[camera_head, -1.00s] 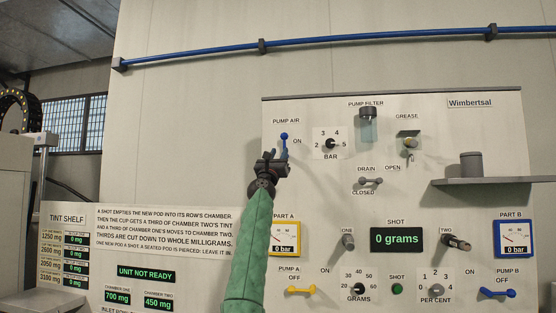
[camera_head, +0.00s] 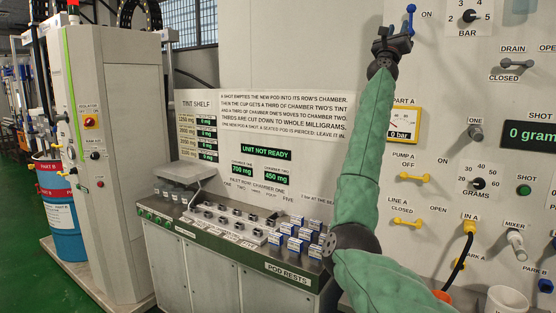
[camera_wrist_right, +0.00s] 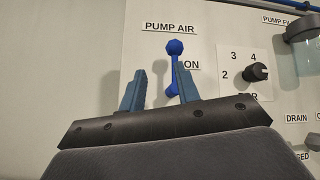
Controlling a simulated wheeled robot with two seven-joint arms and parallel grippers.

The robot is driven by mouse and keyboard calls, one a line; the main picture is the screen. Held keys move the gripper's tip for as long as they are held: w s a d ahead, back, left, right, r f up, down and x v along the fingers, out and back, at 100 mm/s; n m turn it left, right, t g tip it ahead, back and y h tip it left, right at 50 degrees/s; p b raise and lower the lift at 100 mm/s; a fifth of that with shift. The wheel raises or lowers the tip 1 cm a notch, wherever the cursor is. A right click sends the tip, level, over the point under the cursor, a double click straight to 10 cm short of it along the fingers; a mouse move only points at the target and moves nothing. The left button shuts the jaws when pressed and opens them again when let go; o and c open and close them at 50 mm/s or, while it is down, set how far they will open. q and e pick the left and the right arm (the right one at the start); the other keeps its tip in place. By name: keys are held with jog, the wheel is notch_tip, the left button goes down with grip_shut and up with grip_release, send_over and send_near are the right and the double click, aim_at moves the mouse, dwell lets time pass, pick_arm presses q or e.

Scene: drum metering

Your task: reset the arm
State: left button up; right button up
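My right gripper (camera_head: 393,44) is raised at the panel, just below and beside the blue pump air lever (camera_head: 411,20). In the right wrist view the two blue fingers of the gripper (camera_wrist_right: 159,90) are apart, with clear space between them. The blue lever (camera_wrist_right: 174,60) stands upright beyond them, its ball end up. Its lower part shows between the fingers, close to the right finger; I cannot tell whether they touch. My right arm in its green sleeve crosses in front of the panel. My left gripper is not in view.
A bench (camera_head: 291,268) with several pods and racks stands left of my right arm. A tall grey cabinet (camera_head: 103,150) and a blue drum (camera_head: 63,217) are further left. Yellow levers, an orange-capped item and a white cup (camera_head: 507,300) are at the right.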

jog(key=s+a+r+m+t+y, duration=0.1)
jog(key=s+a+m+y, duration=0.55)
jog(key=m+y, duration=0.9)
jog(key=s+a+r+m+t+y, duration=0.15)
jog(key=s+a+m+y, duration=0.65)
jog(key=m, duration=1.2)
jog(key=s+a+f+n+g+h, duration=0.2)
jog(key=s+f+g, duration=0.2)
jog(key=f, duration=1.7)
jog(key=s+a+f+n+g+h, duration=0.15)
jog(key=s+f+g, duration=0.25)
jog(key=f, duration=1.7)
jog(key=s+a+f+n+g+h, duration=0.2)
jog(key=s+f+g, duration=0.2)
jog(key=f, duration=1.7)
jog(key=s+a+f+n+g, duration=0.1)
jog(key=s+a+f+g, duration=0.15)
jog(key=s+f, duration=1)
jog(key=s+a+f+g, duration=0.25)
jog(key=s+f, duration=0.65)
jog(key=f, duration=0.7)
jog(key=s+f+g, duration=0.2)
jog(key=s+f, duration=0.5)
jog(key=s, duration=0.4)
jog(key=s+f+g, duration=0.3)
jog(key=s+f, duration=0.5)
jog(key=s, duration=0.3)
jog(key=shift+s+d+f, duration=0.15)
jog(key=shift+s+d, duration=0.15)
jog(key=shift+d, duration=0.1)
